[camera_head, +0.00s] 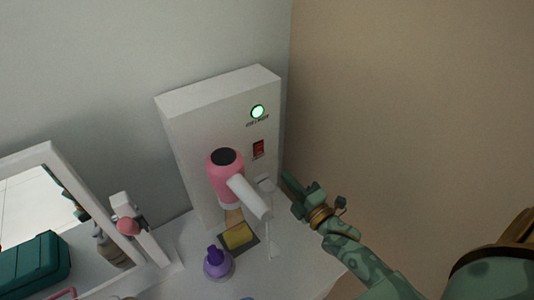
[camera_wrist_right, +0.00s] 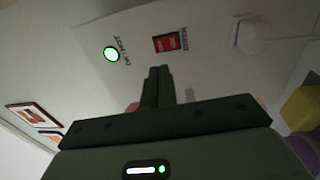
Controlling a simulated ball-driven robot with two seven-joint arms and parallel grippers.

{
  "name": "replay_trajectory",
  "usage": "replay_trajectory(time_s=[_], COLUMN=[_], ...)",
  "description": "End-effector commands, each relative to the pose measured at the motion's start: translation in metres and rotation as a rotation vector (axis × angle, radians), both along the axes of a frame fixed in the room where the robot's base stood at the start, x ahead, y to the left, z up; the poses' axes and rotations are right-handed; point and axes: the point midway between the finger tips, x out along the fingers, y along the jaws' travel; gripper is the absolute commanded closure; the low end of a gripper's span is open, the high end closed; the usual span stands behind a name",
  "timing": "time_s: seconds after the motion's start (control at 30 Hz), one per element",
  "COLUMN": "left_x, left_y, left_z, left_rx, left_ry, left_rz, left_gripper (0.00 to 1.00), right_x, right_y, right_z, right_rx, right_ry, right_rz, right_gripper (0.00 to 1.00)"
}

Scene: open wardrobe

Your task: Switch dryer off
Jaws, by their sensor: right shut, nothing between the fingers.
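A pink hair dryer (camera_head: 222,180) with a black rear cap and a white barrel is at the front of a white wall box (camera_head: 185,130). The box carries a lit green light (camera_head: 257,111) and, below it, a red switch (camera_head: 258,148). In the right wrist view the green light (camera_wrist_right: 111,54) and the red switch (camera_wrist_right: 166,43) lie beyond the fingers. My right gripper (camera_head: 289,181) is shut and empty, to the lower right of the switch and apart from it. Its closed fingers (camera_wrist_right: 159,74) point toward the box. My left gripper is out of view.
A purple bottle (camera_head: 217,263) and a yellow sponge (camera_head: 238,236) are on the white surface below the dryer. A white-framed mirror (camera_head: 52,155) stands at the left, with a teal case (camera_head: 38,262) showing there. A bare beige wall (camera_head: 410,100) fills the right.

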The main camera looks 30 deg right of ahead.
Motion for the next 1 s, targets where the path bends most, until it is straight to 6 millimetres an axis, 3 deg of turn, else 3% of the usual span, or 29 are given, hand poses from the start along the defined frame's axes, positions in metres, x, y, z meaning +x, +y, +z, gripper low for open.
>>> replay_trajectory(time_s=[0.3,0.5,1.0], left_x=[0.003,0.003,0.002], left_y=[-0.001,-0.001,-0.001], left_z=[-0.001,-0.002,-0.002], left_rx=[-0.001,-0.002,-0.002], left_ry=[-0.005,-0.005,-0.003], left_rz=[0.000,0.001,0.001], left_gripper=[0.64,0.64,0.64], right_x=[0.067,0.094,0.103], right_y=[0.009,0.013,0.015], right_z=[0.009,0.012,0.013], right_rx=[-0.002,0.000,-0.001], right_ry=[-0.001,0.000,0.002], right_rz=[0.001,0.000,0.000], right_gripper=[1.00,1.00,1.00])
